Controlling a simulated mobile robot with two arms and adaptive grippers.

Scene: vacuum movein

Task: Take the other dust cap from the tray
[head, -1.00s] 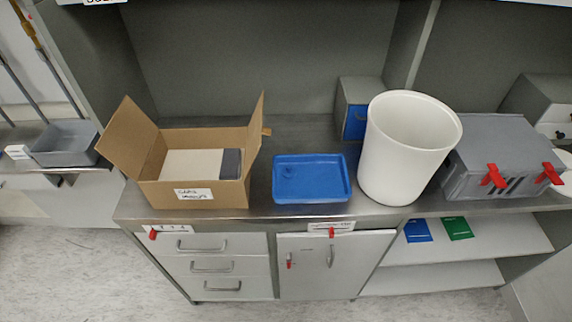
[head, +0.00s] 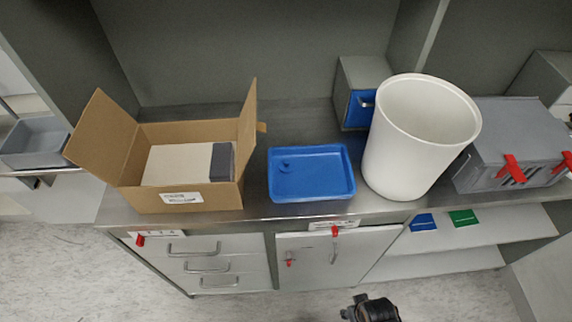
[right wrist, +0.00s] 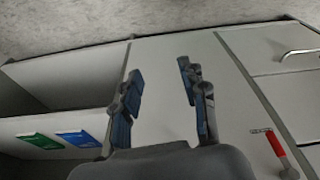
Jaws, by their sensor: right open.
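The blue tray (head: 310,180) sits on the counter between the cardboard box and the white bin. A small blue round piece (head: 284,165), which looks like the dust cap, lies in the tray's back left part. It is the same blue as the tray, so its shape is hard to make out. My right gripper (head: 352,308) shows at the bottom edge of the head view, low in front of the cabinet and well away from the tray. In the right wrist view the right gripper (right wrist: 163,108) is open and empty, facing the cabinet front. My left gripper is not in view.
An open cardboard box (head: 190,185) with pale and grey contents stands left of the tray. A tall white bin (head: 415,150) stands close on its right. A grey case with red latches (head: 510,145) is further right. The counter's front edge (head: 240,217) runs below the tray.

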